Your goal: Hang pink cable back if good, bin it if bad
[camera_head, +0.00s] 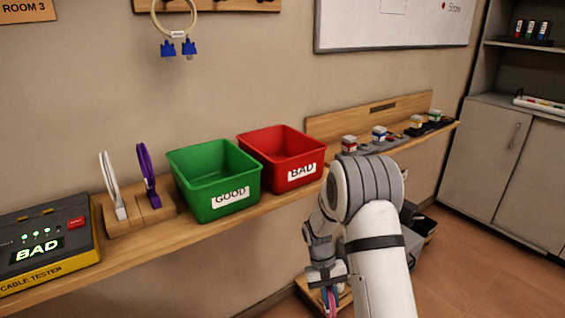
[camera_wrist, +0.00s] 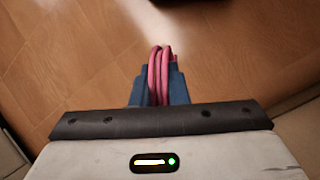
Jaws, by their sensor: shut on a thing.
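The pink cable (camera_wrist: 161,72) is looped between the blue fingers of my gripper (camera_wrist: 158,92) in the wrist view. My gripper (camera_head: 328,284) is shut on it, low in front of the shelf in the head view, where a bit of the cable (camera_head: 331,302) shows at the bottom edge. The cable tester (camera_head: 55,250) at the left reads BAD. The red bin (camera_head: 283,158) labelled BAD stands on the shelf, right of the green bin (camera_head: 213,178) labelled GOOD. A wall rack (camera_head: 225,5) at the top holds a cream cable (camera_head: 160,30) with blue plugs.
A wooden stand (camera_head: 140,212) holds a white cable (camera_head: 112,188) and a purple cable (camera_head: 148,175). The wall shelf (camera_head: 150,243) runs behind my arm. Small blocks (camera_head: 380,134) stand at its right end. Dark boxes (camera_head: 422,228) are low behind my arm. Open wood floor lies right.

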